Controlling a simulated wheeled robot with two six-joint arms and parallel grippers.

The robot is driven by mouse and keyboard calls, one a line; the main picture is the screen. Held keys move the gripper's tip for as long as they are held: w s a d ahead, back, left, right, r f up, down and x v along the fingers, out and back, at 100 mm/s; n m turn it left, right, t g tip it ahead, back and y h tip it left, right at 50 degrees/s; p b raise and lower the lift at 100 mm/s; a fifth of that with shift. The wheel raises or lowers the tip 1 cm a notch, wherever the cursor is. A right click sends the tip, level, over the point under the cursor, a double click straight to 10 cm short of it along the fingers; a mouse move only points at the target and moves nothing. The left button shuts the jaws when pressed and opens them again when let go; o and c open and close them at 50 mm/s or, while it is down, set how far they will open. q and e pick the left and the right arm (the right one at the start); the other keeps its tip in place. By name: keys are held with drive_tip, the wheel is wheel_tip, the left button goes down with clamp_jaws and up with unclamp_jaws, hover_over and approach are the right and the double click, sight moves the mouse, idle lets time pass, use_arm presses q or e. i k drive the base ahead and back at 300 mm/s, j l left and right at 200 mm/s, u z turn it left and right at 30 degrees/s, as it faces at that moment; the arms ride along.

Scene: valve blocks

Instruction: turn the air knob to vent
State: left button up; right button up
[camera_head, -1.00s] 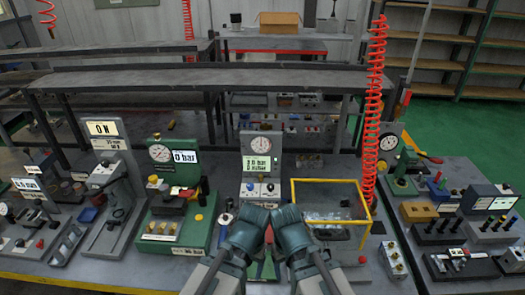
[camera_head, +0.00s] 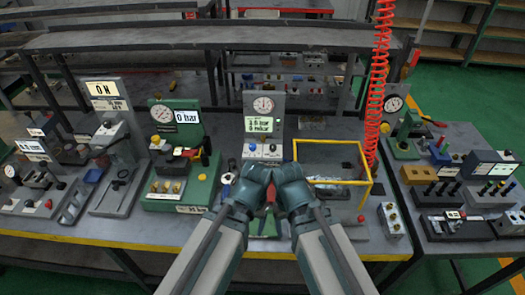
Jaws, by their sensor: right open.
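A grey test station (camera_head: 263,128) stands upright in the middle of the bench, with a round gauge (camera_head: 264,105), a lit green display (camera_head: 262,125) and small knobs (camera_head: 261,149) below it. I cannot read which knob is the air knob. My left gripper (camera_head: 254,175) and my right gripper (camera_head: 288,175) are side by side just in front of and below these knobs. My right gripper is open. The arms hide their fingertips and the station's base, so contact cannot be told. A small red part (camera_head: 270,194) shows between them.
A green station (camera_head: 180,150) with a gauge and a "0 bar" display stands to the left. A yellow-framed clear box (camera_head: 335,143) is close on the right, beside a red coiled hose (camera_head: 379,80). The yellow front bench edge (camera_head: 100,242) runs below.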

sight(272, 147)
drive_tip(key=i+z, duration=0.15)
drive_tip(key=z, duration=0.2)
drive_tip(key=i+z, duration=0.2)
drive_tip(key=z, duration=0.15)
drive_tip(key=i+j+z, duration=0.15)
drive_tip(key=z, duration=0.2)
